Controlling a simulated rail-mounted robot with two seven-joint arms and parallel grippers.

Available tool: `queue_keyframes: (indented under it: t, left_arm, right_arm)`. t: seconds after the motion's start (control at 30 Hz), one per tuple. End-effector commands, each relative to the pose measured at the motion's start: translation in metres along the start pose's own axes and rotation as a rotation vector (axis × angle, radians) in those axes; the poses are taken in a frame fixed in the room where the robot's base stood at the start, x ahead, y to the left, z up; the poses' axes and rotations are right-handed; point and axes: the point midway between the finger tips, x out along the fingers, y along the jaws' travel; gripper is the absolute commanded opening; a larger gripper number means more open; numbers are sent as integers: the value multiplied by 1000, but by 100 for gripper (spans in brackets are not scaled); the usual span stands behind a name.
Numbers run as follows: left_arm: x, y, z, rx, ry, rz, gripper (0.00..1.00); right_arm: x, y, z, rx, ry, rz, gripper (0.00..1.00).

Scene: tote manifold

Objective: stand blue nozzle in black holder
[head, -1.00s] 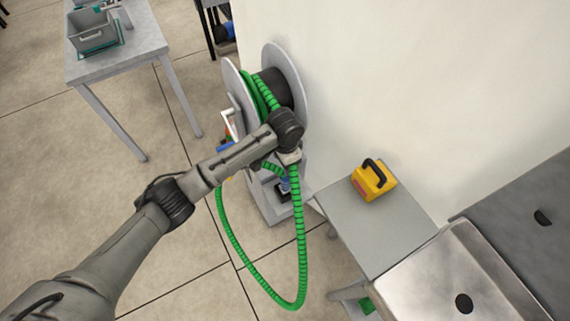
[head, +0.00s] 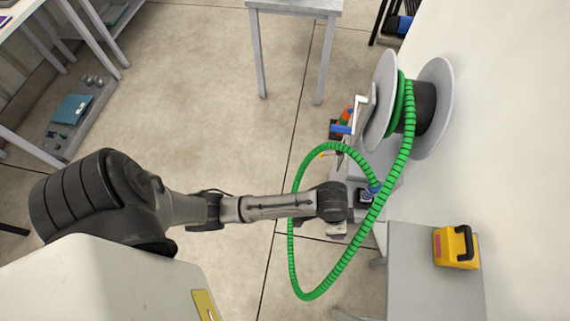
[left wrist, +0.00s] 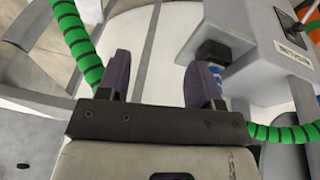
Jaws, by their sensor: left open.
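The blue nozzle (head: 373,189) is on the end of the green hose (head: 345,260). In the head view it appears upright at the black holder (head: 363,199); I cannot tell whether it is fully seated. My left gripper (head: 337,229) is just on the near side of the holder, seen from above. In the left wrist view my left gripper (left wrist: 158,78) is open, with nothing between its dark fingers. A blue part, likely the nozzle (left wrist: 216,72), is partly hidden behind the right finger. My right gripper is not in view.
The hose reel (head: 425,105) stands by the wall, and the hose loops down near my arm. A grey side table (head: 415,285) carries a yellow box with a black handle (head: 456,247). Shelving (head: 90,45) is at the far left. Open floor lies between.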

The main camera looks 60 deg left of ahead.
Motion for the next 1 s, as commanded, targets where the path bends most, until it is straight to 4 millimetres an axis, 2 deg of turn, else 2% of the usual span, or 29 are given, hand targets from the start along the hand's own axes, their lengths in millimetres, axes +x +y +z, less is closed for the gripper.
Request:
queue_keyframes:
  t: [0.03, 0.2, 0.4, 0.5, 0.7, 1.0]
  left_arm:
    - [-2, 9, 24, -40, 17, 0, 59]
    - [-22, 19, 88, -175, 65, -65, 59]
    - [-52, 19, 148, -293, 79, -159, 59]
    - [-63, 18, 166, -327, 78, -196, 59]
    - [-74, 17, 182, -356, 76, -231, 59]
    - [-75, 17, 182, -357, 76, -233, 59]
  right_arm:
    - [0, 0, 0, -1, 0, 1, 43]
    - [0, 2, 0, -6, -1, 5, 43]
    - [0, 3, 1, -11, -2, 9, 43]
    - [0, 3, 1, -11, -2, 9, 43]
    - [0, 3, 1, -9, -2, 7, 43]
    - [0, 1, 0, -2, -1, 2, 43]
